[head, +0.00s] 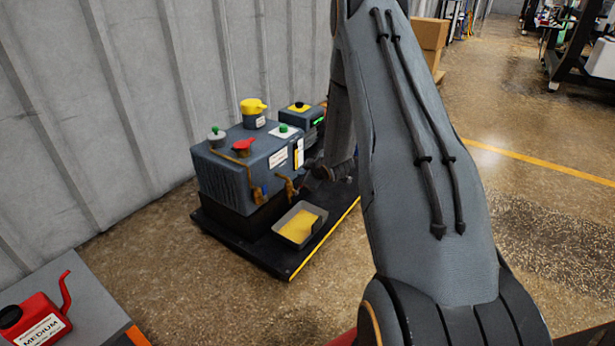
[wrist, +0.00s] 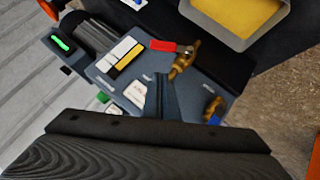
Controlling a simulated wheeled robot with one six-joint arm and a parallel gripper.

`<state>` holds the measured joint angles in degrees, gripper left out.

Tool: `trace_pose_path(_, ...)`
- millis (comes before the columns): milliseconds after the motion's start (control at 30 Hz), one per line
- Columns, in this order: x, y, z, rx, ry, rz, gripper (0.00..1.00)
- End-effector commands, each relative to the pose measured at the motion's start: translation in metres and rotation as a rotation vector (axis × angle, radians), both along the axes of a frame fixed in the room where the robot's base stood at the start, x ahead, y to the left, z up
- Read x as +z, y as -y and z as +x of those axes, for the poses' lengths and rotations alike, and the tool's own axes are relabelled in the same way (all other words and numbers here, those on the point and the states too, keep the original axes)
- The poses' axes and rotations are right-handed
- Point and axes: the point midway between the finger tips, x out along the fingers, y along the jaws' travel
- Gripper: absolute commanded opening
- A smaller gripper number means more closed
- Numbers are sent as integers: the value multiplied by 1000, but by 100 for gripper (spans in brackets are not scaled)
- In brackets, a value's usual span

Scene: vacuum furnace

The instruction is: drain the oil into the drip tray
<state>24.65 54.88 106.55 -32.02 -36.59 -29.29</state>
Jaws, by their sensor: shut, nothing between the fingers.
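The blue-grey pump (head: 215,180) stands on a black base by the wall. A brass drain valve (head: 287,187) sticks out low on its front; in the wrist view this valve (wrist: 182,62) has a red lever (wrist: 165,46) lying across the brass body. The grey drip tray (head: 284,234) is on the base in front of the valve, its floor covered in yellow; it also shows in the wrist view (wrist: 222,40). My gripper (wrist: 164,82) is shut and empty, its tips close to the valve and lever. Contact cannot be told. No falling stream shows.
A second brass valve with a blue handle (wrist: 214,108) is near the gripper. Yellow (head: 252,106), red (head: 243,145) and green caps top the pump. A red can (head: 35,318) sits on a grey surface at lower left. The floor right of the base is clear.

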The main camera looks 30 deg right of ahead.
Motion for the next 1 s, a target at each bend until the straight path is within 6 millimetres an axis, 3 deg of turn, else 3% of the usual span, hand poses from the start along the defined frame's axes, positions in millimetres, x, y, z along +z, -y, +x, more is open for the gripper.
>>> trace_pose_path(133, -20, -1, 24, 3, 1, 0, 0)
trace_pose_path(400, -46, 16, 29, 2, 1, -1, 0)
trace_pose_path(1000, -48, 11, 32, 10, -4, 9, 0)
